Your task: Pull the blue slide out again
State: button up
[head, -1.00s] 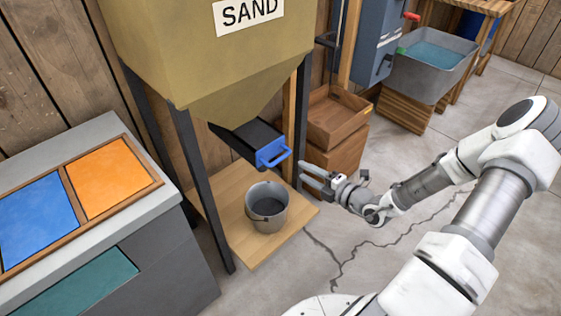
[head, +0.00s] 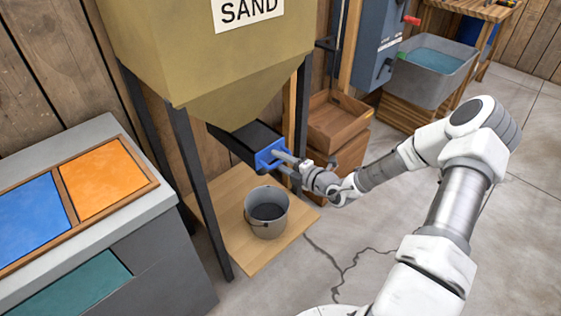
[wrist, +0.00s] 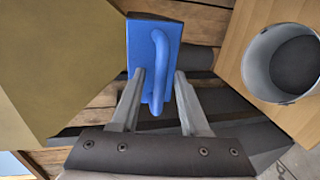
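The blue slide (head: 268,157) is a blue plate with a bar handle at the end of the dark chute under the sand hopper (head: 215,55). In the wrist view the blue handle (wrist: 160,75) stands between the two fingers of my gripper (wrist: 158,85). The fingers are apart, with a gap visible on the right side of the handle; the left fingertip is close to the blue plate. In the head view my gripper (head: 284,163) is at the handle and partly covers it. A grey bucket (head: 266,222) stands below the chute; its inside looks dark.
The bucket stands on a wooden board (head: 235,245) between the dark hopper legs (head: 200,205). A wooden crate (head: 338,125) stands behind my gripper to the right. A grey counter (head: 160,250) with blue and orange panels is at left. The floor at right is open.

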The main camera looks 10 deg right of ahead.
grip_shut()
dwell(1.2)
